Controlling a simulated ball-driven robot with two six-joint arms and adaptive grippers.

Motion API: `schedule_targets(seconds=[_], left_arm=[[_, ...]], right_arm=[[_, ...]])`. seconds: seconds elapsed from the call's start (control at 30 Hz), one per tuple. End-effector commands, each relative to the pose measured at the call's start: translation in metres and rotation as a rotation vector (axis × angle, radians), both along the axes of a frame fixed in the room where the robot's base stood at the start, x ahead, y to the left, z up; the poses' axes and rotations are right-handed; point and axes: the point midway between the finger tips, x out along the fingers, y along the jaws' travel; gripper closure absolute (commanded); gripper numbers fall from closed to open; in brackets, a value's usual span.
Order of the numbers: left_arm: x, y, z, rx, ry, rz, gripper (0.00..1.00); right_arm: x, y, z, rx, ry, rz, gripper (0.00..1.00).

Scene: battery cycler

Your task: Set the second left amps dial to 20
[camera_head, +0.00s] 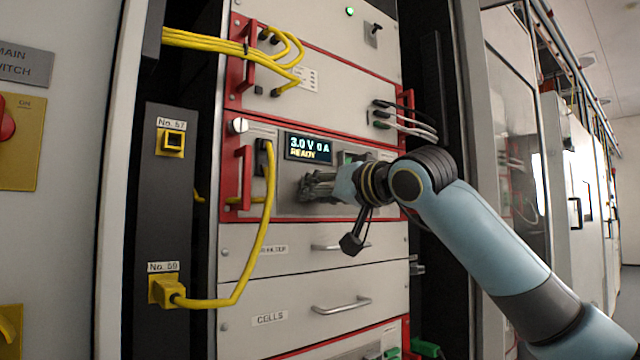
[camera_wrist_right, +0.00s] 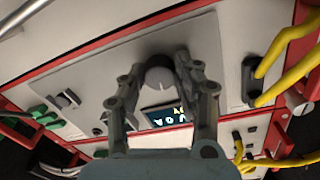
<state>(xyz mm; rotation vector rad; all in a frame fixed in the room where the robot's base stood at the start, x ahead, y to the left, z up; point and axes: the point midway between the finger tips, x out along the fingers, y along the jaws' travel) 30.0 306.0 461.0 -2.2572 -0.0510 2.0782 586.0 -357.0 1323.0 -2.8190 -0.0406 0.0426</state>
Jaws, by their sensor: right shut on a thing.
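My right gripper (camera_head: 304,187) reaches the cycler's front panel below the display (camera_head: 308,148), which reads 3.0 V 0 A and READY. In the right wrist view my right gripper (camera_wrist_right: 161,72) is shut with its two fingers on either side of a round dial (camera_wrist_right: 159,76), dark and light grey. The display shows partly between the fingers in that view (camera_wrist_right: 163,115). The gripper hides the dial in the head view. No scale or number on the dial is readable. My left gripper is not in view.
A yellow cable (camera_head: 268,215) loops from the panel, left of my gripper, to the No. 59 socket (camera_head: 161,290). Red handles (camera_head: 246,178) edge the unit. Drawers with metal handles (camera_head: 342,305) lie below. Another grey knob (camera_wrist_right: 67,99) and green connectors (camera_wrist_right: 42,116) show in the wrist view.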

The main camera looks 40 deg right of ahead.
Motion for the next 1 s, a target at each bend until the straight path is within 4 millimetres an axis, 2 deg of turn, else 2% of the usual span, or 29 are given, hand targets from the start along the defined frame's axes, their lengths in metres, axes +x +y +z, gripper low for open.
schedule_targets(seconds=[0.1,0.4,0.93,0.97,1.0], left_arm=[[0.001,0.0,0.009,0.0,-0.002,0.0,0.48],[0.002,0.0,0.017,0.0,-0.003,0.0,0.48],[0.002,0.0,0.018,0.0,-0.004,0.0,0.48],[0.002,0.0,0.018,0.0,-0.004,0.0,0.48],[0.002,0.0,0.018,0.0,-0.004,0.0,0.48]], right_arm=[[0.0,0.0,0.003,0.072,0.004,0.0,1.0],[0.0,0.0,0.002,0.194,0.013,0.0,1.0],[0.0,0.0,0.001,0.221,0.014,-0.001,1.0],[0.0,0.0,0.001,0.221,0.014,-0.001,0.67],[0.0,0.0,0.001,0.221,0.014,-0.001,0.62]])
